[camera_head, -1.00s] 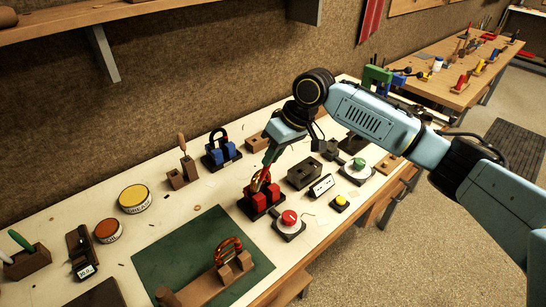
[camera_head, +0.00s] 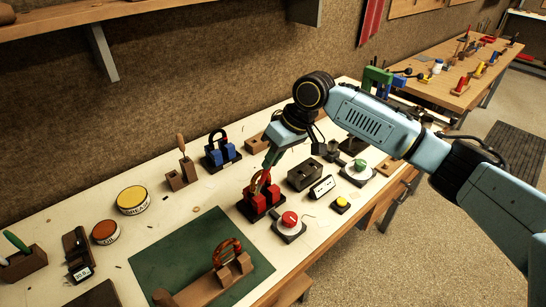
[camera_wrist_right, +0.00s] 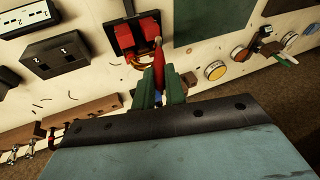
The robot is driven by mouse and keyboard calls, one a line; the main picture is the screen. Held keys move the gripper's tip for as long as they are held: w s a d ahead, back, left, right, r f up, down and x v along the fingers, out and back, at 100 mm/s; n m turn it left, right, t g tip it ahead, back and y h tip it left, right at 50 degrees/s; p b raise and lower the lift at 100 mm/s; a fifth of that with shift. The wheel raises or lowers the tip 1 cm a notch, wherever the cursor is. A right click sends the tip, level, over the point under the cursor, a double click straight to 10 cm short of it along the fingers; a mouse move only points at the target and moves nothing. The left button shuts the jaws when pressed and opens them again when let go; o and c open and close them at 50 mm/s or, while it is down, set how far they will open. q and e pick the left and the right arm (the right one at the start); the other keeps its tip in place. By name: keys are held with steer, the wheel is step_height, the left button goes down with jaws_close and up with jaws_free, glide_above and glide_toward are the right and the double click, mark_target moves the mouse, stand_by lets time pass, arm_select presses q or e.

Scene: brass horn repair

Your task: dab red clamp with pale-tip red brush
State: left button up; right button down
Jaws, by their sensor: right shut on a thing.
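The red clamp (camera_head: 264,205) has two red blocks on a dark base and stands upright on the white bench. It also shows in the right wrist view (camera_wrist_right: 124,37), with a copper-coloured loop at it. My right gripper (camera_head: 270,160) is directly above the clamp, pointing down. Its green fingers (camera_wrist_right: 160,88) are shut on a red brush (camera_wrist_right: 159,62). The brush's pale tip points at the clamp and overlaps the edge of one red block in the wrist view; I cannot tell whether it touches. My left gripper is out of view.
A blue clamp (camera_head: 229,152) stands behind on the left. A red-topped dial (camera_head: 289,219) sits close on the right, with a dark box (camera_head: 304,174) behind it. A green mat (camera_head: 180,248) lies at front left. Tins, including a yellow one (camera_head: 133,197), stand farther left.

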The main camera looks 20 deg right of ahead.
steer(key=shift+f, duration=0.55)
steer(key=shift+s+f+p, duration=0.1)
steer(key=shift+f+p, duration=0.05)
steer(key=shift+p, duration=0.55)
stand_by(2.7)
step_height(320, 180, up, 7)
steer(key=p, duration=0.9)
steer(key=shift+r, duration=0.2)
steer(key=shift+f, duration=0.1)
